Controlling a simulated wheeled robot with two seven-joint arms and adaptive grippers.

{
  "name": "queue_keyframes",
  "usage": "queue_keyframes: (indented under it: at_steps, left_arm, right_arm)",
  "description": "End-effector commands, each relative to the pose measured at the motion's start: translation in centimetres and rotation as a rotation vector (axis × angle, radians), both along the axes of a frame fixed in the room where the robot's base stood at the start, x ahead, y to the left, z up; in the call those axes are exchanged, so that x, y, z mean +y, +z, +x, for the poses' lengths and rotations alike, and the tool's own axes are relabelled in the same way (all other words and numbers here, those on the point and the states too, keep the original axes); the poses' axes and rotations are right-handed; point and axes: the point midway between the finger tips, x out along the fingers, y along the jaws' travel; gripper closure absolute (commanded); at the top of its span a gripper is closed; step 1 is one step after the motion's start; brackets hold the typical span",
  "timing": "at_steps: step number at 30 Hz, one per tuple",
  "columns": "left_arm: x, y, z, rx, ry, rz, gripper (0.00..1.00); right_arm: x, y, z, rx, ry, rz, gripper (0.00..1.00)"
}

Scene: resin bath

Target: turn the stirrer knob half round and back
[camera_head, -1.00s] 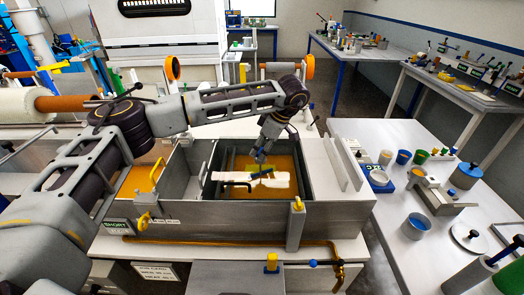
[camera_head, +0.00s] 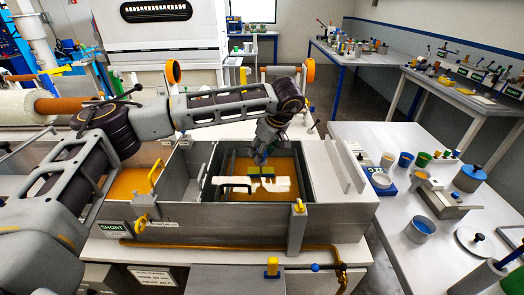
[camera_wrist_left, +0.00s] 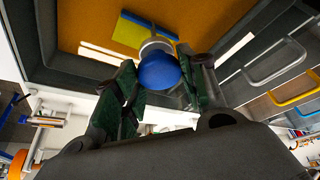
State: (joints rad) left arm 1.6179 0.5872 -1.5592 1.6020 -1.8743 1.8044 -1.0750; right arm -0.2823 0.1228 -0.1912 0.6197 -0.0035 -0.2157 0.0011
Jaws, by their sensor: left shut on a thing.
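The stirrer knob (camera_wrist_left: 160,73) is a blue ball on a white collar (camera_wrist_left: 154,46). In the wrist view it sits between the green-padded fingers of my left gripper (camera_wrist_left: 163,82), which is shut on it. Under the collar is a yellow-green plate with a blue edge (camera_wrist_left: 130,36). In the head view my left gripper (camera_head: 262,155) reaches down into the orange resin bath (camera_head: 284,168), and the yellow-green plate (camera_head: 261,171) shows just below it. The fingers mostly hide the knob there. My right gripper is out of view.
The bath's grey walls (camera_head: 313,205) stand close around my left gripper. A yellow handle (camera_head: 155,173) rises left of the bath. A white side table (camera_head: 370,135) with cups and pots stands at right. The floor aisle behind it is clear.

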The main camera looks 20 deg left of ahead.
Motion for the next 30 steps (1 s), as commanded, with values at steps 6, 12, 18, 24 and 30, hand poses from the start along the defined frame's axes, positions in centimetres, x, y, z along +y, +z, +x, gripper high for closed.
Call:
queue_keyframes:
  at_steps: [6,12,18,24,30]
  left_arm:
    - [0.0,0.1,0.0,-0.002,0.001,-0.001,0.47]
    - [0.0,0.0,0.0,-0.001,0.002,0.000,0.37]
    - [0.0,0.0,0.0,-0.001,0.002,0.000,0.37]
    - [-0.3,0.7,-0.1,-0.001,0.001,-0.002,0.37]
    - [-0.9,2.5,-0.4,-0.004,0.002,-0.001,0.37]
  right_arm:
    - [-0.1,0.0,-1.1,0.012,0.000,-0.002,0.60]
    - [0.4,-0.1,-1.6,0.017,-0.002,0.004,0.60]
    - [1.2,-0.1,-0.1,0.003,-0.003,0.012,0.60]
    - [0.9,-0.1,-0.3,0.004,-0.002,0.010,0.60]
    - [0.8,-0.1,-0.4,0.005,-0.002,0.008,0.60]
